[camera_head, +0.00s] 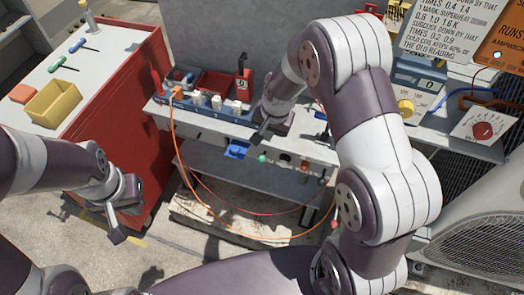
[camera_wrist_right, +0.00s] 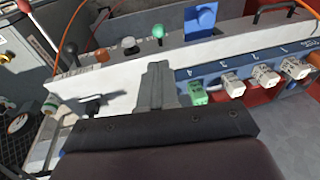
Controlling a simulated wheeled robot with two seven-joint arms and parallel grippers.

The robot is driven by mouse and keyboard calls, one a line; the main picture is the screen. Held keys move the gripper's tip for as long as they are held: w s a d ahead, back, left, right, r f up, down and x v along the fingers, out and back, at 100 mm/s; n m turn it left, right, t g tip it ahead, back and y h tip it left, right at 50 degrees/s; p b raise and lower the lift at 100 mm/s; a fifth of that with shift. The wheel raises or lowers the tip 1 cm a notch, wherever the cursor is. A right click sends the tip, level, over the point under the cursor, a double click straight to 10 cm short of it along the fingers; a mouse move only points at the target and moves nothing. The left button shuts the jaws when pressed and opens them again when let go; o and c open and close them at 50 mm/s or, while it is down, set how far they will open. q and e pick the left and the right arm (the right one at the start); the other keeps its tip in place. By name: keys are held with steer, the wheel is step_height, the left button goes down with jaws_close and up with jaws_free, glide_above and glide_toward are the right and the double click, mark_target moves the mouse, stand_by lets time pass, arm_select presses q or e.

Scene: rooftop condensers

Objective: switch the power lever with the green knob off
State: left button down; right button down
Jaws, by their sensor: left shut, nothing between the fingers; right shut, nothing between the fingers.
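A green knob (camera_head: 262,158) sits at the front edge of the bench, between a blue box and a dark knob. It also shows in the right wrist view (camera_wrist_right: 158,32), beyond my fingertips. Its lever's exact position is hard to tell. My right gripper (camera_head: 258,137) is shut and empty, above the bench top just behind the knob and apart from it. In the right wrist view its closed fingers (camera_wrist_right: 157,68) lie beside the blue strip. My left gripper (camera_head: 117,235) is shut and empty, low at the left by the red cabinet.
A blue numbered strip (camera_head: 223,112) holds white plugs and a green plug (camera_wrist_right: 197,92). A blue box (camera_head: 236,150) and an orange knob (camera_head: 305,165) flank the green knob. An orange cable (camera_head: 178,165) hangs in front. A red cabinet (camera_head: 135,110) stands left.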

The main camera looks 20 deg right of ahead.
mark_target(261, 161)
steer(key=x, duration=1.3)
steer(key=shift+f, duration=0.15)
steer(key=t+p, duration=0.1)
steer(key=p, duration=0.1)
steer(key=t+h+p, duration=0.1)
steer(key=p, duration=0.1)
steer(key=shift+s+a, duration=0.35)
steer(key=shift+s+d+f+h+p, duration=0.1)
steer(key=shift+s+f+h+p, duration=0.05)
steer(key=shift+f+h+p, duration=0.15)
steer(key=shift+s+a+f+t+b, duration=0.15)
steer(key=shift+f+t+b, duration=0.1)
steer(key=shift+f+b, duration=0.15)
steer(key=shift+s+a+f+t+b, duration=0.1)
steer(key=shift+s+f+t+b, duration=0.15)
steer(key=shift+f+b, duration=0.15)
steer(key=shift+s+a+f+n+t+h+b, duration=0.15)
steer(key=shift+f+t+h+b, duration=0.1)
steer(key=shift+t+h+b, duration=0.2)
steer(key=shift+s+f+n+t+h+b, duration=0.15)
steer(key=shift+f+t+h+b, duration=0.2)
steer(key=shift+t, duration=0.2)
steer(key=shift+r, duration=0.15)
